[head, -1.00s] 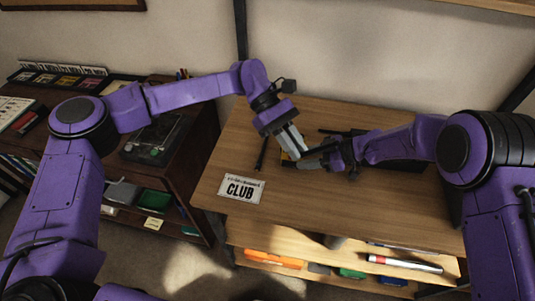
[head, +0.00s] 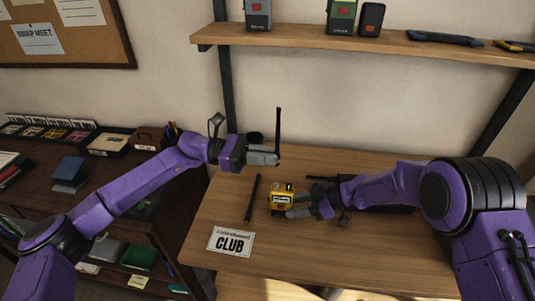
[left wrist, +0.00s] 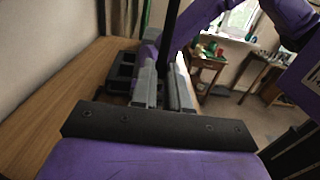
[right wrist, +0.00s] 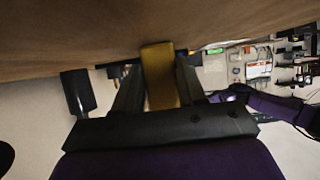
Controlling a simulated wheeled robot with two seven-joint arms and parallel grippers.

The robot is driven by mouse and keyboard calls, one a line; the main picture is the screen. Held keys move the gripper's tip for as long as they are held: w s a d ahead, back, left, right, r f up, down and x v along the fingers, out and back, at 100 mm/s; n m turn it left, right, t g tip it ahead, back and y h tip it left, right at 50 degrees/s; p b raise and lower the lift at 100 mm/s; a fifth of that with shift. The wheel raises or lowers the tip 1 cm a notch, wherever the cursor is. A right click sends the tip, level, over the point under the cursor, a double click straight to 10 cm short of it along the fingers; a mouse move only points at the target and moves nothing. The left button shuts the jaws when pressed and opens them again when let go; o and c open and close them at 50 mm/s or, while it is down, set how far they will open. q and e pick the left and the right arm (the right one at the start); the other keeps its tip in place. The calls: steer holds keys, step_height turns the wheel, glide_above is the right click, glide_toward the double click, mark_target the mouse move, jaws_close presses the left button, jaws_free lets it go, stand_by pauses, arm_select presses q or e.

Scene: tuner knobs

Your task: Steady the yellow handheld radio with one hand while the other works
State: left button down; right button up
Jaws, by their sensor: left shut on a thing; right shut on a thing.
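The small yellow radio (head: 283,198) stands on the wooden table (head: 330,255). My right gripper (head: 297,211) is shut on it from the right; its yellow body (right wrist: 160,75) shows between the fingers in the right wrist view. My left gripper (head: 276,157) is raised above and behind the radio, apart from it. It is shut on a thin black rod (head: 279,128), held upright in the air. The rod also shows between the fingers in the left wrist view (left wrist: 171,40). The radio's lower right part is hidden by my right gripper.
A second black rod (head: 253,197) lies on the table left of the radio. A CLUB card (head: 231,241) lies at the front left. Dark items lie behind my right arm. A shelf (head: 400,42) with several devices is above. The table's front is clear.

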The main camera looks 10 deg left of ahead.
arm_select(q)
steer(key=shift+f, duration=2.6)
steer(key=shift+f, duration=1.15)
steer(key=c, duration=1.1)
jaws_free()
steer(key=shift+o, duration=0.2)
steer(key=a, duration=1.2)
steer(key=shift+f, duration=0.15)
